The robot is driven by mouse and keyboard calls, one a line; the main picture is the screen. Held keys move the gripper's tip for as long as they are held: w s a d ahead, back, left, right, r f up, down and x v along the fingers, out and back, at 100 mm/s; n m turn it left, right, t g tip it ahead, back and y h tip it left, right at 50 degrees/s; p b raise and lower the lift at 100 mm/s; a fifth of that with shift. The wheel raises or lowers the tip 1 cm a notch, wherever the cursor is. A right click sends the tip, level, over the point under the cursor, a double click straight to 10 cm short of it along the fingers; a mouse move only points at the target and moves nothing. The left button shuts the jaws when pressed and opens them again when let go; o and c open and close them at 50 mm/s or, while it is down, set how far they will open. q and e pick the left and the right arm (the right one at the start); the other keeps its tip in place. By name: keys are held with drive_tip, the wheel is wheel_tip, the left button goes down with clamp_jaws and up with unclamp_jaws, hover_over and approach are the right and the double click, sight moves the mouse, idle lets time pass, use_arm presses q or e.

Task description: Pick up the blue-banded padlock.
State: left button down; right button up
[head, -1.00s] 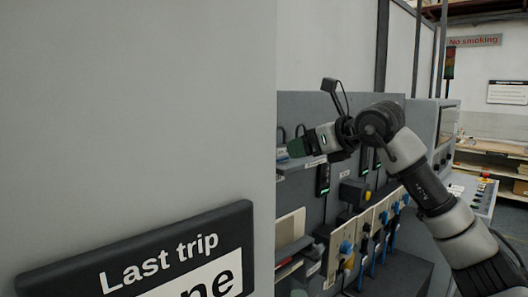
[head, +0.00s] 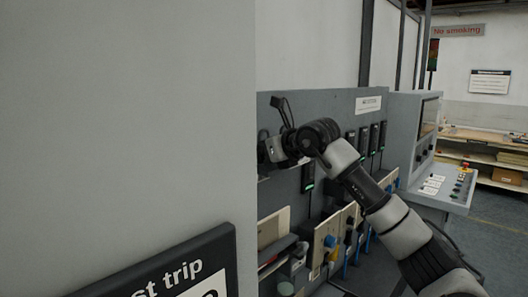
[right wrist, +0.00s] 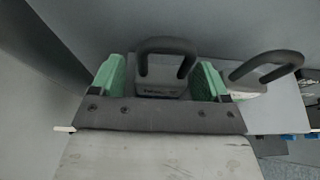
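In the right wrist view, a grey padlock (right wrist: 160,92) with a dark shackle and small lettering sits between the green-tipped fingers of my right gripper (right wrist: 160,82). The fingers stand apart on either side of it; I cannot tell whether they touch it. A second padlock (right wrist: 248,84) with a similar shackle is just outside the right finger. No blue band shows on either, so I cannot tell which is the blue-banded one. In the head view my right gripper (head: 268,151) is at the grey board, its fingertips cut off by the near panel's edge. My left gripper is out of view.
A large pale panel (head: 130,120) with a dark sign (head: 170,275) fills the left of the head view. The grey board (head: 315,110) carries black hanging devices, blue knobs (head: 331,241) and a shelf of items below my arm. A control console (head: 440,185) stands at right.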

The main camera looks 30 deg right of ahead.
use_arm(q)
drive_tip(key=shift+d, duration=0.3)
use_arm(e)
drive_tip(key=c, duration=1)
drive_tip(key=shift+r, duration=0.2)
drive_tip(key=shift+r, duration=0.25)
drive_tip(key=r, duration=0.1)
drive_tip(key=r+b, duration=0.1)
drive_tip(key=r, duration=0.1)
drive_tip(key=shift+d+r, duration=0.3)
drive_tip(key=shift+d, duration=0.05)
use_arm(q)
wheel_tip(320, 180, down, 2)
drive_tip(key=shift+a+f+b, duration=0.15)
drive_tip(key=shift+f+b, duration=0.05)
drive_tip(key=shift+b, duration=0.5)
use_arm(e)
drive_tip(key=s+d+r, duration=0.1)
drive_tip(key=d+r, duration=0.1)
drive_tip(key=d, duration=0.1)
drive_tip(key=s+d+r, duration=0.2)
drive_tip(key=d, duration=0.1)
drive_tip(key=s+d+r, duration=0.1)
drive_tip(key=d+r, duration=0.1)
drive_tip(key=d, duration=0.2)
drive_tip(key=shift+s+d+r, duration=0.1)
drive_tip(key=shift+s+r, duration=0.1)
drive_tip(key=shift+r, duration=0.1)
